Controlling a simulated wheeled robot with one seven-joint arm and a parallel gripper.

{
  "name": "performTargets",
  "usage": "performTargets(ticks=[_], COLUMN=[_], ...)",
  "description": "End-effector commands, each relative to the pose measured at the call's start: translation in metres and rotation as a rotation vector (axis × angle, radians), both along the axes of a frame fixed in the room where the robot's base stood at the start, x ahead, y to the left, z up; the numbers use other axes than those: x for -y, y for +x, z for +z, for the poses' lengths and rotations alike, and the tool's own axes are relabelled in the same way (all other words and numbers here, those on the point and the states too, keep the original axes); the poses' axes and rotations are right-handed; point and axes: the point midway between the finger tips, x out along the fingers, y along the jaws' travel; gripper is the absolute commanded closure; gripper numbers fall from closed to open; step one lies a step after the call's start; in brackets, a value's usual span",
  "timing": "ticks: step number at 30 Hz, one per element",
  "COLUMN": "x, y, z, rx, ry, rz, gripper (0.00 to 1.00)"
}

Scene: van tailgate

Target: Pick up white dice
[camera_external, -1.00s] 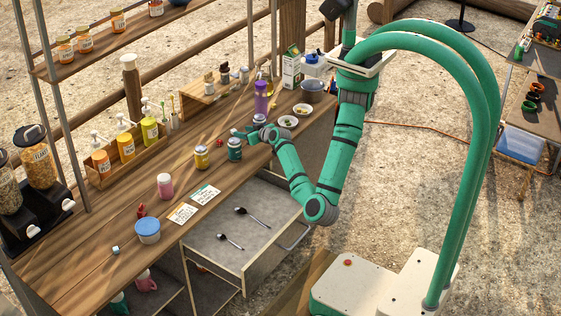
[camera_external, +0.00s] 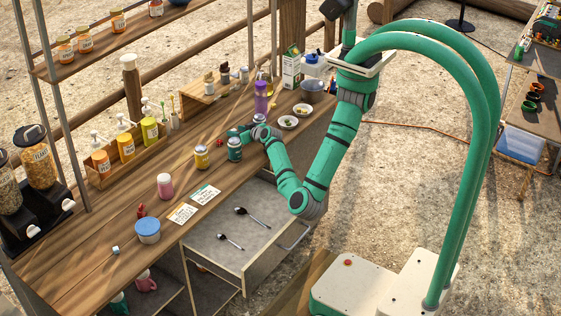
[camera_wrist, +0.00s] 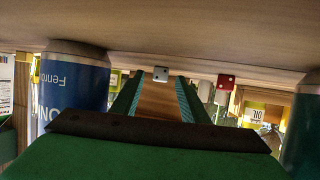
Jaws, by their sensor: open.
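The white dice (camera_wrist: 161,74) shows in the wrist view as a small pale cube with dark pips. It lies on the wooden counter, lined up with the gap between my fingertips. I cannot tell whether it is between them or just beyond. My gripper (camera_wrist: 160,88) is open, with one green finger on each side of the gap. In the external view my gripper (camera_external: 228,133) is low over the counter (camera_external: 120,218), behind the teal can. The white dice cannot be made out there. A red dice (camera_wrist: 225,82) sits to the right of the white one in the wrist view.
A blue-labelled can (camera_wrist: 72,88) stands close at left in the wrist view, and a dark green one (camera_wrist: 303,125) at right. In the external view a teal can (camera_external: 234,149) and a yellow can (camera_external: 202,157) stand near my gripper. An open drawer (camera_external: 205,262) holds two spoons.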

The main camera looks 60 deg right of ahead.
Motion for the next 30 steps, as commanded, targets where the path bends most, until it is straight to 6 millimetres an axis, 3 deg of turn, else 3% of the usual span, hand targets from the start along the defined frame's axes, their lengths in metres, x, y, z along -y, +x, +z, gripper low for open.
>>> performTargets(ticks=[2, 7, 20, 25, 30], x=[0.000, 0.000, 0.000, 0.000, 0.001], y=[0.000, 0.000, 0.000, 0.000, 0.000], z=[0.000, 0.000, 0.005, 0.021, 0.053], rx=[0.000, 0.000, 0.001, 0.002, 0.004], ry=[0.000, 0.000, 0.000, 0.000, 0.000], rz=[0.000, 0.000, 0.000, 0.000, -0.001], gripper=[0.62, 1.00, 1.00, 1.00, 1.00])
